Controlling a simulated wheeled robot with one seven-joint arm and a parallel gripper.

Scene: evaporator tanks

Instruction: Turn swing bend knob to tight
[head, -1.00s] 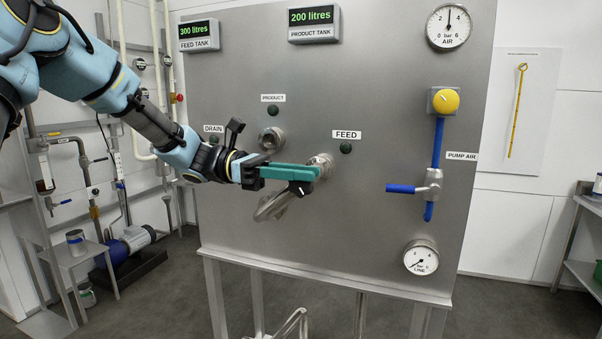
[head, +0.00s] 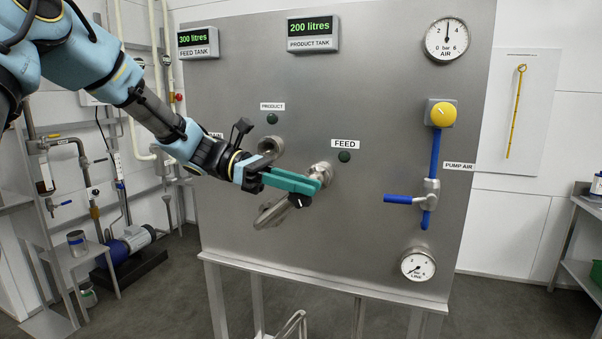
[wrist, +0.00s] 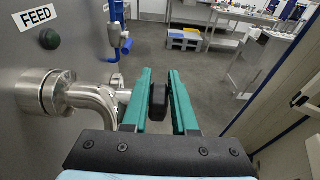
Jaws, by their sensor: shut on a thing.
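The swing bend (head: 275,211) is a steel pipe bend on the panel. In the head view it joins the port beside the FEED label (head: 345,143). In the wrist view the bend (wrist: 95,101) meets the steel FEED fitting (wrist: 42,93) at left. Its black knob (wrist: 159,103) sits between my two green fingers in the wrist view; a dark bit of it (head: 299,202) shows under the fingers in the head view. My gripper (head: 312,186) is shut on the knob and hides part of the bend. No tight marking is visible.
The PRODUCT port (head: 270,148) is left of the FEED port, close to my wrist. A blue valve handle (head: 404,199) and a yellow knob (head: 441,113) are on the panel's right.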

